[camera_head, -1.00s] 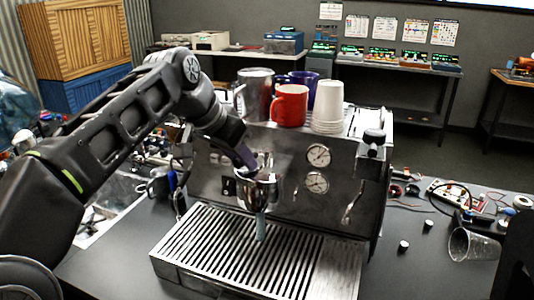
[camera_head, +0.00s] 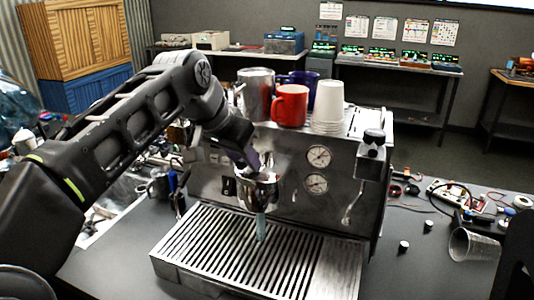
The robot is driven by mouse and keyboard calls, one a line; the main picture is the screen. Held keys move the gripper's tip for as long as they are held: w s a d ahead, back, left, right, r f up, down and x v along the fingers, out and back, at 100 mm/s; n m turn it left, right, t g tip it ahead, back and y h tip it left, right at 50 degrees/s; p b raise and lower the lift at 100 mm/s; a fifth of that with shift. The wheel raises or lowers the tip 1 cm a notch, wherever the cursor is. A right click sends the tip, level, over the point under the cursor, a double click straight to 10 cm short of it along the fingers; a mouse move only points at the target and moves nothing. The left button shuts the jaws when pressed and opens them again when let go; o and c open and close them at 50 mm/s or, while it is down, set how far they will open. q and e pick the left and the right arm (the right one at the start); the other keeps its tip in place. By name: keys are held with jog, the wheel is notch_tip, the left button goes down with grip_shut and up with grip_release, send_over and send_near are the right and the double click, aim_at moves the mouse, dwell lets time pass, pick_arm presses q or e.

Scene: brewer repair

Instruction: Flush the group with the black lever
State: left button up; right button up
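The steel espresso machine (camera_head: 290,160) stands on the dark bench with two round gauges on its front. Its chrome group (camera_head: 258,188) is at the front left of centre, with a pale teal piece (camera_head: 261,228) pointing down from it over the slatted drip tray (camera_head: 215,245). My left gripper (camera_head: 252,162), with purple fingertips, is at the top of the group, pointing down and right. It hides the part it is at, and whether it touches or grips the black lever cannot be told. A black knob (camera_head: 374,137) sits at the machine's right front. My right gripper does not show.
A red mug (camera_head: 290,106), a steel cup (camera_head: 256,95), a purple mug and stacked white cups (camera_head: 327,108) stand on the machine's top. A clear cup (camera_head: 473,245) lies on its side at right, near small parts and wires. The bench in front of the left arm is clear.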

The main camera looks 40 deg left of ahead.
pick_arm(q)
jog(key=shift+d, duration=0.2)
jog(key=shift+w+d+n+y, duration=0.15)
jog(key=shift+d+n+y, duration=0.4)
jog(key=shift+n, duration=0.35)
jog(key=shift+w+d+n+y, duration=0.15)
jog(key=shift+d+n+y, duration=0.2)
jog(key=shift+d+n, duration=0.25)
jog(key=shift+g, duration=0.3)
